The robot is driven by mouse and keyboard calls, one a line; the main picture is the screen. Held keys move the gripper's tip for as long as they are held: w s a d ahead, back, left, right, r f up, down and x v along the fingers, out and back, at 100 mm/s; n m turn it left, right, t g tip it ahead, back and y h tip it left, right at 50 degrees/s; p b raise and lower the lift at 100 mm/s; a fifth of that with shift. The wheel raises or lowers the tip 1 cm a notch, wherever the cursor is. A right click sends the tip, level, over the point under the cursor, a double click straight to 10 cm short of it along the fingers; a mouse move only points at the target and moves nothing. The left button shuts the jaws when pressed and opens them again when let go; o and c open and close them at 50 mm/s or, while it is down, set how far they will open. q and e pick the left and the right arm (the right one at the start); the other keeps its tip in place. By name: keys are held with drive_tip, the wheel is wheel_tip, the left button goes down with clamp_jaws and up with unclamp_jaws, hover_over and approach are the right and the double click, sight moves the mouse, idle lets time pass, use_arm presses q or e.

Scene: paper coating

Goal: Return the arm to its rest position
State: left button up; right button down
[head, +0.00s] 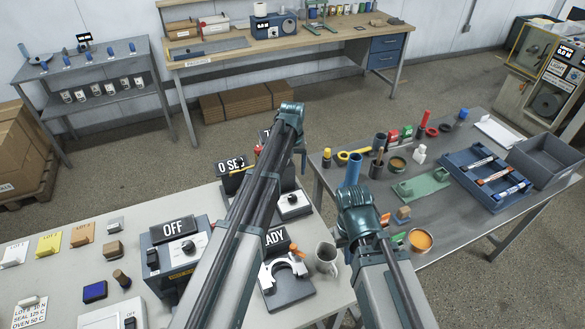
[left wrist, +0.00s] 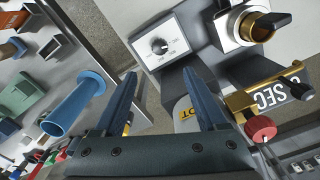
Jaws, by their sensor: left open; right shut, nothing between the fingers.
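My left arm (head: 240,215) reaches out over the white table, and its wrist end (head: 291,112) is above the far edge; its fingers are hidden in the head view. In the left wrist view my left gripper (left wrist: 160,80) is open with two dark blue fingers apart and nothing between them. A grey device with a dial (left wrist: 160,45) lies beyond the fingers. My right gripper (head: 357,205) is at the gap between the two tables; its fingertips are hidden in the head view. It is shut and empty.
A blue tube (head: 352,171) stands near my right gripper, by jars and a blue tray (head: 482,203) on the grey table. A red knob (left wrist: 261,129) is right of my left fingers.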

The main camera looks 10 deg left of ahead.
use_arm(q)
drive_tip(key=s+d+f+m+b, duration=0.2)
drive_tip(key=s+d, duration=0.1)
drive_tip(key=s, duration=0.7)
drive_tip(key=s+d+f+m+b, duration=0.1)
drive_tip(key=s+d+f+b, duration=0.2)
drive_tip(key=s, duration=0.7)
drive_tip(key=s+d+f+m+y+b, duration=0.1)
drive_tip(key=s+d+f+m+b, duration=0.1)
drive_tip(key=s, duration=0.7)
drive_tip(key=shift+s+d+f+m+b, duration=0.3)
drive_tip(key=shift+s+d+f+b, duration=0.15)
drive_tip(key=shift+d+b, duration=0.1)
